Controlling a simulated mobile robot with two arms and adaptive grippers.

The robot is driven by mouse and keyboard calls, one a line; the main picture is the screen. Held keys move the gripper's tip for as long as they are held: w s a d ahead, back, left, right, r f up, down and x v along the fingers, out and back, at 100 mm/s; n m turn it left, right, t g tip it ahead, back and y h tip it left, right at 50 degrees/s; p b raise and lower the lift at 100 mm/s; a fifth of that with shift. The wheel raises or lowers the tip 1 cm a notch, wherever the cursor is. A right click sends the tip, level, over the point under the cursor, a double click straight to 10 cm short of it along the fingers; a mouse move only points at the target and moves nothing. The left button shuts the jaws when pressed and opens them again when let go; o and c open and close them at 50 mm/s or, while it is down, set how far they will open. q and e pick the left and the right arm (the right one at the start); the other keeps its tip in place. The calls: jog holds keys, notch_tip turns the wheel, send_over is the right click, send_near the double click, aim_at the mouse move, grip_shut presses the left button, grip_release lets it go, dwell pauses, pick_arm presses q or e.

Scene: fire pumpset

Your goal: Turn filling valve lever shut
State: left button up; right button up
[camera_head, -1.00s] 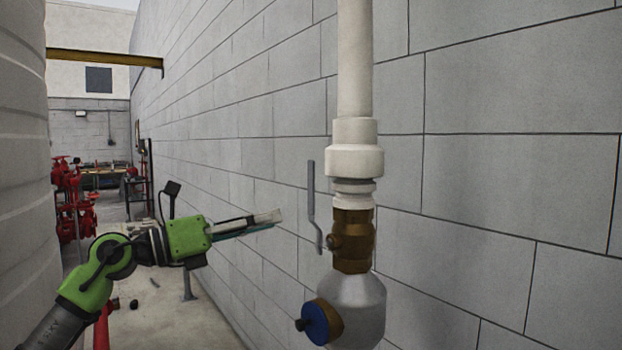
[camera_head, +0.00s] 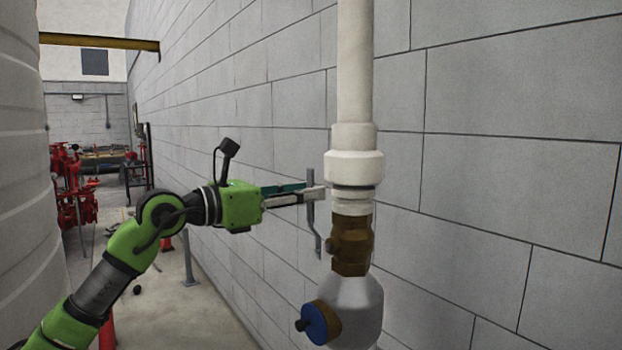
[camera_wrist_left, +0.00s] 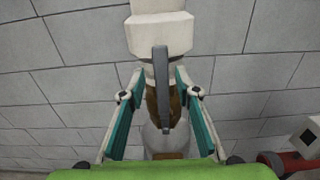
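The filling valve lever (camera_head: 312,222) is a thin grey bar standing upright on the left side of the brass valve body (camera_head: 351,243). My left gripper (camera_head: 318,193) reaches in from the left, its fingertips at the upper part of the lever. In the left wrist view the lever (camera_wrist_left: 161,85) stands between the two fingers of the left gripper (camera_wrist_left: 162,92), with a gap on each side. The fingers are spread and I see no contact. The brass valve is partly hidden behind the lever there. My right gripper is in neither view.
A white pipe (camera_head: 355,60) runs up from the valve, close to the block wall (camera_head: 480,150). A grey fitting with a blue cap (camera_head: 317,323) is below. A large pale tank (camera_head: 25,180) fills the left edge. Red equipment (camera_head: 75,190) stands far back.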

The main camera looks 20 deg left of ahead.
pick_arm(q)
jog(key=shift+w+d+r, duration=0.15)
jog(key=shift+w+d, duration=0.2)
jog(key=shift+w, duration=0.05)
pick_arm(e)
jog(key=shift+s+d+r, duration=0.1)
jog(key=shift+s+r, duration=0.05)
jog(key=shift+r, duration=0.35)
pick_arm(q)
jog(key=shift+d, duration=0.1)
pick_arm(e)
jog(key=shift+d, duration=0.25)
pick_arm(q)
grip_shut()
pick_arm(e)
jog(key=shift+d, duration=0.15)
pick_arm(q)
jog(key=shift+w, duration=0.1)
